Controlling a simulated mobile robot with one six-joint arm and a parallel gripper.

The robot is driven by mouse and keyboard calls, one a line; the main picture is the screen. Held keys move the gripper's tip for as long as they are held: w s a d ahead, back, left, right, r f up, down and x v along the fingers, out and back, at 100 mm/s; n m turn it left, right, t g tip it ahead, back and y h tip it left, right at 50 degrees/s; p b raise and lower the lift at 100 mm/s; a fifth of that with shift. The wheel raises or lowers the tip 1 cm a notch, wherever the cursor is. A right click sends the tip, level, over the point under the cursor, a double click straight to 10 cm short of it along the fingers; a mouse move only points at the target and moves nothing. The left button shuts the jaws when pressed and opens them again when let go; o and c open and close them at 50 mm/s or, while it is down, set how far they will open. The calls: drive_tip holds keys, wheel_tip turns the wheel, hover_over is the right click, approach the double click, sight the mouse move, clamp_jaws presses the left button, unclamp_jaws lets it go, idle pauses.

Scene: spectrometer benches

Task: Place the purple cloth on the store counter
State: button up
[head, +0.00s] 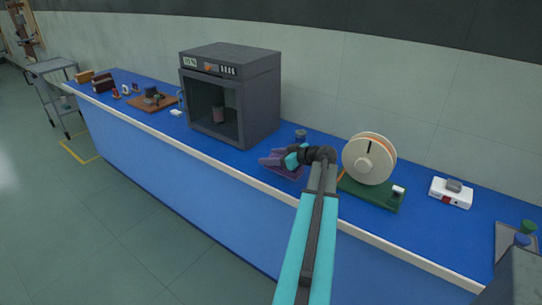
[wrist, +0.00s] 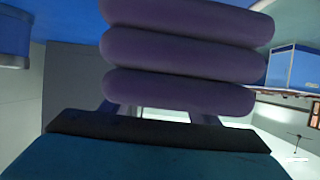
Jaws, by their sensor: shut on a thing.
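The purple cloth (head: 268,160) is in my gripper (head: 292,158), over the blue counter (head: 235,149) between the dark oven and the white reel. In the wrist view the cloth (wrist: 185,50) shows as several thick purple folds across the front of my gripper (wrist: 158,115). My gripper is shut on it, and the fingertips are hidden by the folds. A flat purple patch (head: 287,173) shows on the counter just below the cloth. I cannot tell whether the cloth touches the counter.
The dark oven (head: 262,100) stands left of my gripper, and the reel (head: 369,160) on a green base close to its right. A small blue-topped item (head: 300,135) stands behind. A white box (head: 451,193) and grey tray (head: 508,240) are farther right. A grey cart (head: 52,75) stands far left.

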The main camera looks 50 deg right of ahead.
drive_tip(key=shift+w+d+f+p, duration=0.15)
drive_tip(key=shift+w+d+p, duration=0.25)
drive_tip(key=shift+w+d, duration=0.65)
drive_tip(key=shift+w+d+f+p, duration=0.1)
drive_tip(key=shift+w+d+p, duration=0.3)
drive_tip(key=shift+w+d, duration=0.6)
drive_tip(key=shift+s+d, duration=0.2)
drive_tip(key=shift+s, duration=0.05)
drive_tip(key=shift+f, duration=0.15)
drive_tip(key=shift+f+p, duration=0.8)
drive_tip(key=shift+f, duration=0.8)
drive_tip(key=shift+f, duration=0.1)
drive_tip(key=o, duration=1.1)
